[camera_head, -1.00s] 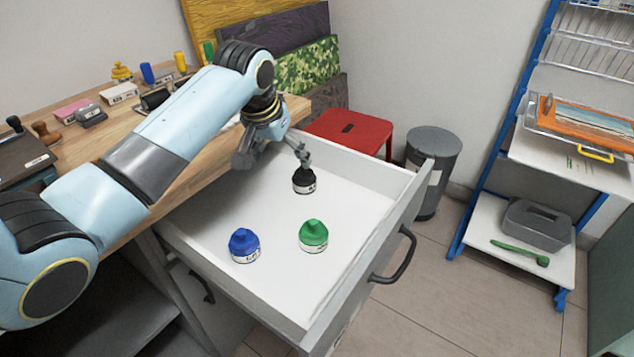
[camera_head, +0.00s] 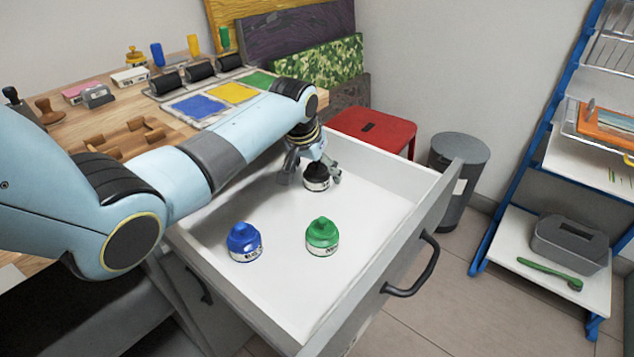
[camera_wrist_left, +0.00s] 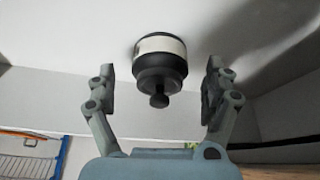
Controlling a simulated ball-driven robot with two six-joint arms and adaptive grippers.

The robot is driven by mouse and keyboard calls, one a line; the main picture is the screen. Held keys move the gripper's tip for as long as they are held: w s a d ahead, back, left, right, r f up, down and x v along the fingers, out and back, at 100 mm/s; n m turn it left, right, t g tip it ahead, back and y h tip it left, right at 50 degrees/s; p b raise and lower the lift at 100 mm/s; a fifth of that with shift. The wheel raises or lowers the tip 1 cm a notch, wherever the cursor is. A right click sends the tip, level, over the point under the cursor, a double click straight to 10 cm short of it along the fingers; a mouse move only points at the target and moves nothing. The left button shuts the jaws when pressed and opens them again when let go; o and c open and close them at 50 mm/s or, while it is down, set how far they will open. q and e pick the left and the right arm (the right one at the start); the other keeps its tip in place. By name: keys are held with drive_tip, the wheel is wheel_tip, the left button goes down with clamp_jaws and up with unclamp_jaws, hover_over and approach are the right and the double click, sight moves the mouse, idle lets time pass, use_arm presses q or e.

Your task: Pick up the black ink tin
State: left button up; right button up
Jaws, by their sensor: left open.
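The black ink tin (camera_head: 317,178) stands upright in the open white drawer (camera_head: 280,290), near its back. It has a black knobbed lid and a pale label band. My left gripper (camera_head: 312,178) is open, with its fingers on either side of the tin in the head view. In the left wrist view the tin (camera_wrist_left: 160,62) lies between the two spread fingertips (camera_wrist_left: 160,88), with a gap on each side. My right gripper is in no view.
A blue tin (camera_head: 244,243) and a green tin (camera_head: 322,238) stand nearer the drawer's front. The drawer walls surround the tins. A red stool (camera_head: 372,132) and a grey bin (camera_head: 458,165) are behind. The wooden table (camera_head: 75,130) holds printing things.

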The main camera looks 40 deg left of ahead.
use_arm(q)
drive_tip(key=shift+w+f, duration=0.35)
drive_tip(key=shift+f, duration=0.3)
drive_tip(key=c, duration=0.4)
drive_tip(key=shift+r, duration=0.1)
drive_tip(key=c, duration=1.2)
